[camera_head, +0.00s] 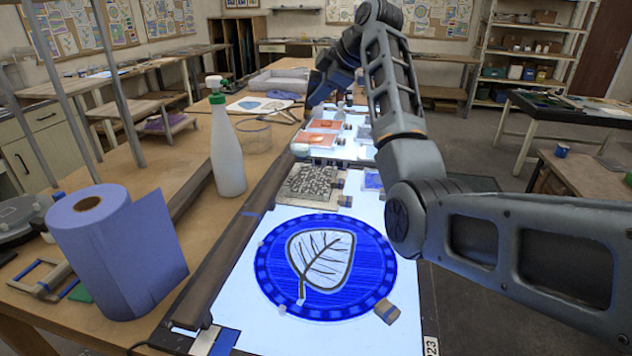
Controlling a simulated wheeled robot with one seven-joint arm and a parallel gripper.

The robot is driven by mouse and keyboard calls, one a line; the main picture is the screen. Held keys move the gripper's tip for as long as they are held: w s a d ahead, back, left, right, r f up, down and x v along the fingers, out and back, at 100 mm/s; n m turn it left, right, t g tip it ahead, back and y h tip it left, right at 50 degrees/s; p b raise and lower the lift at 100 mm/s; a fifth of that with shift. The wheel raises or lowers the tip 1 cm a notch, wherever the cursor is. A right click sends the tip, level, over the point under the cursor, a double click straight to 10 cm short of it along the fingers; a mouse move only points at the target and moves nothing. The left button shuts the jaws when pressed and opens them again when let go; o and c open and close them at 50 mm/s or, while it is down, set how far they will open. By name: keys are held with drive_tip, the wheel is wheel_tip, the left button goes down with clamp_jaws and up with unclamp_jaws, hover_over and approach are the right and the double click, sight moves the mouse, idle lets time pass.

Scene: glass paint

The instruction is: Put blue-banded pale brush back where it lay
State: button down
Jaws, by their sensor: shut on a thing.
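My gripper (318,92) is at the far end of the light table, below my dark wrist. It is small and partly hidden by my arm. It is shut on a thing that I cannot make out. I cannot pick out the blue-banded pale brush for certain. Thin sticks (284,115), perhaps brushes, lie on the wooden bench left of my gripper, beside a white sheet with blue shapes (262,104).
A round blue glass panel with a leaf (320,262) lies on the lit table (408,330). Orange panels (318,140) lie farther back.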

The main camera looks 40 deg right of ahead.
drive_tip(key=shift+r, duration=0.45)
drive_tip(key=n+t+h+b, duration=0.1)
drive_tip(key=n+h+b, duration=0.1)
drive_tip(key=n, duration=0.4)
drive_tip(key=n+t+h+b, duration=0.1)
drive_tip(key=n+h+b, duration=0.1)
drive_tip(key=n, duration=0.5)
drive_tip(key=n+t+h+b, duration=0.2)
drive_tip(key=n+b, duration=0.2)
drive_tip(key=n, duration=0.3)
